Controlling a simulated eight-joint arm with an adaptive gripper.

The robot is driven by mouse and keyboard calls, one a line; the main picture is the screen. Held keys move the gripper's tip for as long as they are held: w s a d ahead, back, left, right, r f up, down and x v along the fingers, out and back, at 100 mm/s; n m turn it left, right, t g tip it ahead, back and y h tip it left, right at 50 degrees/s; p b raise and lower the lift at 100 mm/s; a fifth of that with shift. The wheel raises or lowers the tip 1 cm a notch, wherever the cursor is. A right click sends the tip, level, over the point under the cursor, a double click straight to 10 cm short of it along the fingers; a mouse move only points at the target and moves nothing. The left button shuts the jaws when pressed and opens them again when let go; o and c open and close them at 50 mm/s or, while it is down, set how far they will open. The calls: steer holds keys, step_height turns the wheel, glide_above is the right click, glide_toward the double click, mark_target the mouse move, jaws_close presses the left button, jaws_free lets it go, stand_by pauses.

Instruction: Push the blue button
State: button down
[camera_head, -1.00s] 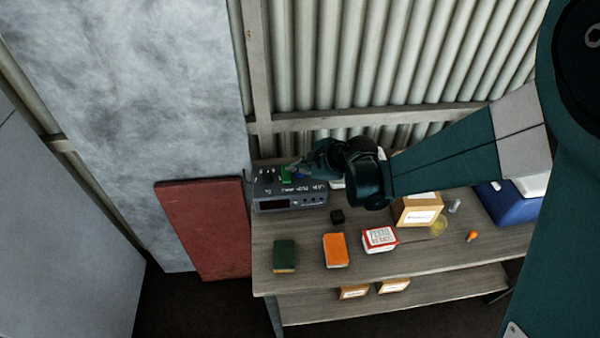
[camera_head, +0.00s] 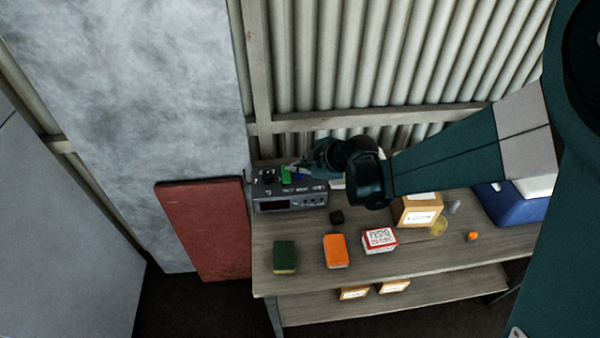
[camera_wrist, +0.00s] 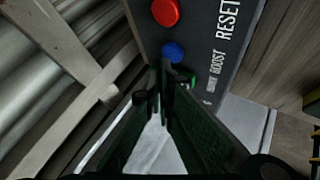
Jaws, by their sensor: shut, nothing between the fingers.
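A grey control box (camera_head: 290,204) stands at the back left of the bench. In the wrist view its dark panel (camera_wrist: 205,25) carries a red button (camera_wrist: 165,12), the round blue button (camera_wrist: 173,52) and a green button (camera_wrist: 188,80). The blue button lies between the red and green ones and also shows in the head view (camera_head: 299,178). My gripper (camera_wrist: 165,70) is shut and empty, its fingertips close beside the blue button. The fingers partly cover the green button. I cannot tell whether the tips touch the panel.
A corrugated wall (camera_head: 370,60) rises close behind. The bench's front strip is mostly clear.

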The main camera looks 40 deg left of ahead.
mark_target(297, 176)
steer(key=shift+r, duration=0.3)
step_height(297, 176, up, 6)
steer(key=p, duration=0.2)
steer(key=shift+p, duration=0.4)
stand_by(0.5)
